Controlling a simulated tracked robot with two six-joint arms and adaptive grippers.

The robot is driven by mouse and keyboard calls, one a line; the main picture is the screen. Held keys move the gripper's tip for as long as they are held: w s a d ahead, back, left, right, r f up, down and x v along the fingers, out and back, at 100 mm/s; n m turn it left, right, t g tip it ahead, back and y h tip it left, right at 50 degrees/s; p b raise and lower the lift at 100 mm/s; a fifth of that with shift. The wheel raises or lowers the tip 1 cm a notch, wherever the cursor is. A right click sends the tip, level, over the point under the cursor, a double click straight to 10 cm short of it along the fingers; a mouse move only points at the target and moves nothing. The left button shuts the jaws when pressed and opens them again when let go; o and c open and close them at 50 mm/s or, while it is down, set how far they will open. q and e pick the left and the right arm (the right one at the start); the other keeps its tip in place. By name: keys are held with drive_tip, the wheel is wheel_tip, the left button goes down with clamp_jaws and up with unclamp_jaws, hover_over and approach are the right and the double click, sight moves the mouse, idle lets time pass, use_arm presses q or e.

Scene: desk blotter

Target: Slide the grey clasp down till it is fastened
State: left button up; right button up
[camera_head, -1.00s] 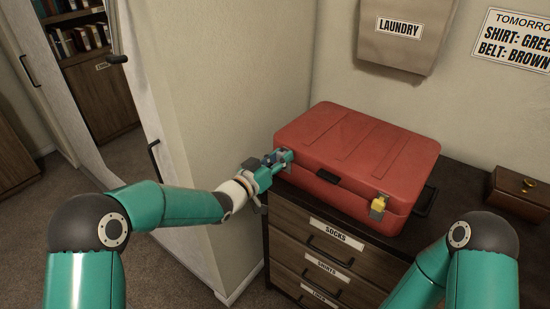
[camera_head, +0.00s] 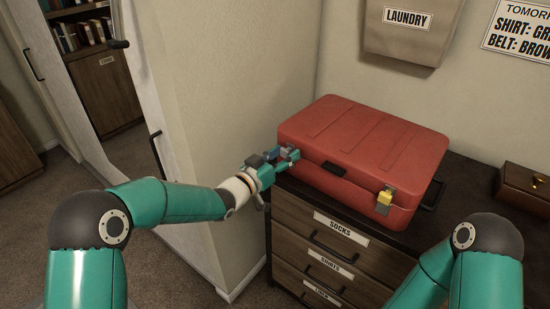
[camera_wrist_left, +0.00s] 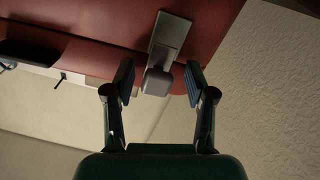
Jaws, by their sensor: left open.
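The red suitcase (camera_head: 360,145) lies shut on top of the dresser. The grey clasp (camera_wrist_left: 170,38) is on its front near the left corner. In the left wrist view its blunt lower tab (camera_wrist_left: 157,82) lies between my fingertips, with a gap on each side. In the head view my left gripper (camera_head: 290,156) is at that corner and partly hides the clasp. My left gripper is open, one finger on either side of the tab. The right arm shows at the lower right, but its gripper is out of view.
A second latch (camera_head: 384,199), with yellow on it, is at the suitcase's right front. A dark handle (camera_head: 334,169) sits between the latches. The dresser (camera_head: 320,238) has labelled drawers below. A brown box (camera_head: 525,190) stands to the right. A wall corner is close on the left.

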use_arm(q)
drive_tip(key=v, duration=1.2)
drive_tip(key=s+a+f+n+g+y+p, duration=0.25)
drive_tip(key=s+f+p, duration=0.2)
drive_tip(key=f, duration=0.25)
drive_tip(key=s+a+f+n+g+y+p, duration=0.25)
drive_tip(key=s+f+p, duration=0.2)
drive_tip(key=f, duration=0.35)
drive_tip(key=s+f+n+g+y, duration=0.1)
drive_tip(key=s+f+g, duration=0.3)
drive_tip(key=s, duration=0.6)
drive_tip(key=s+f+g+y+p, duration=0.1)
drive_tip(key=s+f+g, duration=0.3)
drive_tip(key=s, duration=0.6)
drive_tip(key=shift+s+a+f+n, duration=0.25)
drive_tip(key=shift+a+f+n, duration=0.2)
drive_tip(key=shift+f, duration=0.45)
